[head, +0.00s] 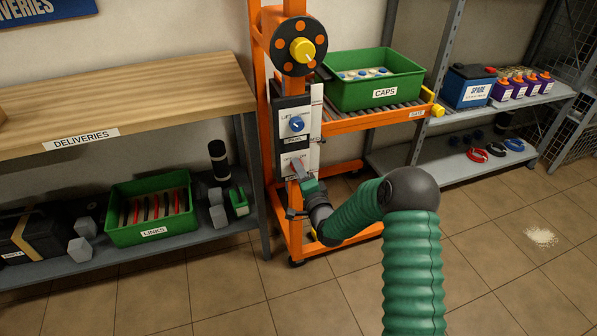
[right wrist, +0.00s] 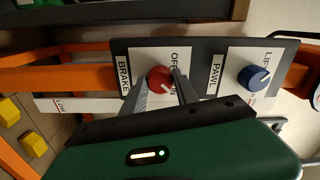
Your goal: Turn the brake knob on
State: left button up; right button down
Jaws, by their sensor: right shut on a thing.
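The red brake knob (right wrist: 160,78) sits on a dark panel (right wrist: 200,62) beside the words BRAKE, OFF and ON. The ON lettering is partly covered. My right gripper (right wrist: 162,88) has its two fingers on either side of the red knob and is shut on it. In the head view my right gripper (head: 298,173) reaches the lower part of the panel on the orange stand, and the knob is mostly hidden there. I cannot tell which mark the knob points to. My left gripper is not in view.
A blue knob (head: 297,124) labelled PAWL and LIFT sits above the brake knob. A yellow-centred black wheel (head: 302,49) tops the orange stand. A green CAPS bin (head: 374,78) stands to its right, a green LINKS bin (head: 150,212) on the left lower shelf.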

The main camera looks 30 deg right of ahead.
jog(key=c, duration=1.2)
grip_release()
jog(key=shift+s+d+f, duration=0.15)
jog(key=shift+d+f, duration=0.05)
jog(key=shift+d, duration=0.05)
jog(key=shift+o, duration=1.3)
jog(key=shift+a+r, duration=0.1)
jog(key=p+v, duration=0.4)
jog(key=v, duration=1.2)
jog(key=shift+s, duration=0.3)
jog(key=shift+a, duration=0.15)
